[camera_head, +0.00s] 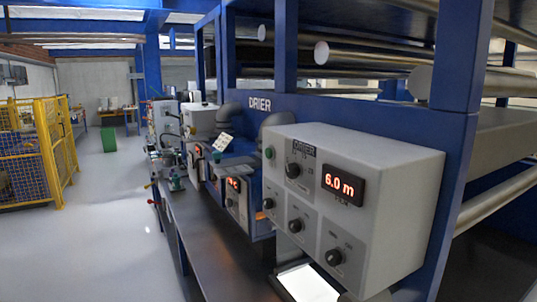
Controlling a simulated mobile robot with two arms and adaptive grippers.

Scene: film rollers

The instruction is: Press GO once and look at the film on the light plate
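A grey control box marked DRIER (390,175) fills the right foreground, mounted on a blue frame. Its display (343,186) reads 6.0 m in red digits. A small green button (269,153) sits on the upper left of its face; I cannot read a GO label on it. Several black knobs are on the face, one of them at the upper left (293,170). A bright white light plate (308,284) lies below the box, cut off by the bottom edge. I see no film on its visible part. Neither of my grippers shows.
A dark bench (215,245) runs back along the machine, with more control boxes (237,197) and grey pipes (275,128). Metal rollers (365,55) span the frame at the upper right. A yellow fence (45,150) stands at the left. The grey floor (110,230) between is clear.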

